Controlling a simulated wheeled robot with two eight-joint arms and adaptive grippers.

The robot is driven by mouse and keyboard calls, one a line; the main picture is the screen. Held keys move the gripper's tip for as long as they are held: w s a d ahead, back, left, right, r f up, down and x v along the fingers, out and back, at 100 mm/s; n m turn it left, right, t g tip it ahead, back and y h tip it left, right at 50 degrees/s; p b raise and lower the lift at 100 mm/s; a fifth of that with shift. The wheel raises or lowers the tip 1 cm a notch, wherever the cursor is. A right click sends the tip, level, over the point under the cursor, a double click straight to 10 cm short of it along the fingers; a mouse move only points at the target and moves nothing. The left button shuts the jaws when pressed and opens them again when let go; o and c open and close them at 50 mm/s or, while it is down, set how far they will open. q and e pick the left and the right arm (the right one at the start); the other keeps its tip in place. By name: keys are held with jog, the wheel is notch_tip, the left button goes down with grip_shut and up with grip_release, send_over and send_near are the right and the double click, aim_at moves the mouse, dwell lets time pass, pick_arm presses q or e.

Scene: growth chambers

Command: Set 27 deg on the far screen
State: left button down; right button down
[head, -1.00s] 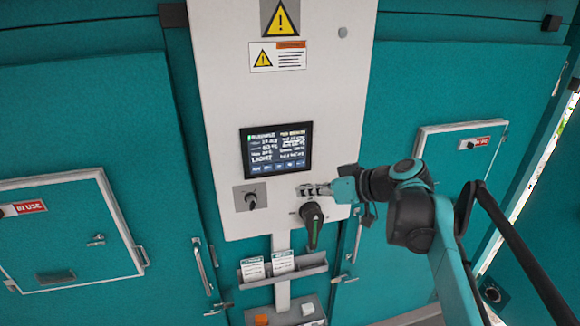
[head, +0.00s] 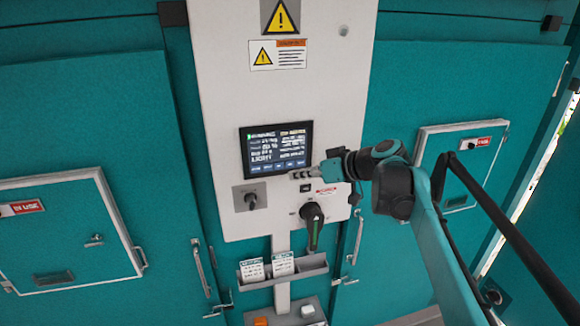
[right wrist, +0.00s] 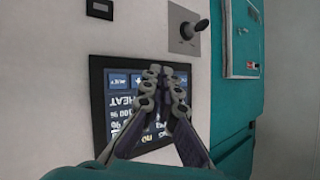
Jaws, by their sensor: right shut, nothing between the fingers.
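The screen (head: 277,147) is a dark panel with white text and a row of blue buttons along its bottom edge, set in the white control panel. Its readings are too small to tell in the head view. My right gripper (head: 303,175) is shut and empty, its fingertips at the screen's lower right edge. In the right wrist view the screen (right wrist: 118,112) appears upside down, with "HEAT" legible, and the shut fingers (right wrist: 164,72) lie in front of its button row. I cannot tell whether they touch it. My left gripper is not in view.
Below the screen are a small switch (head: 251,199) on a grey plate and a black rotary handle (head: 313,222). A card holder (head: 284,268) hangs lower. Teal chamber doors with hatches (head: 67,232) stand on both sides.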

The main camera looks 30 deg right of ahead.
aim_at(283, 170)
jog(key=shift+w+d, duration=0.2)
jog(key=shift+w, duration=0.8)
jog(key=shift+w+r, duration=0.1)
dwell(0.7)
jog(key=shift+w+d, duration=0.1)
jog(key=shift+w, duration=0.2)
jog(key=shift+w, duration=0.25)
dwell(0.8)
jog(key=shift+s, duration=0.75)
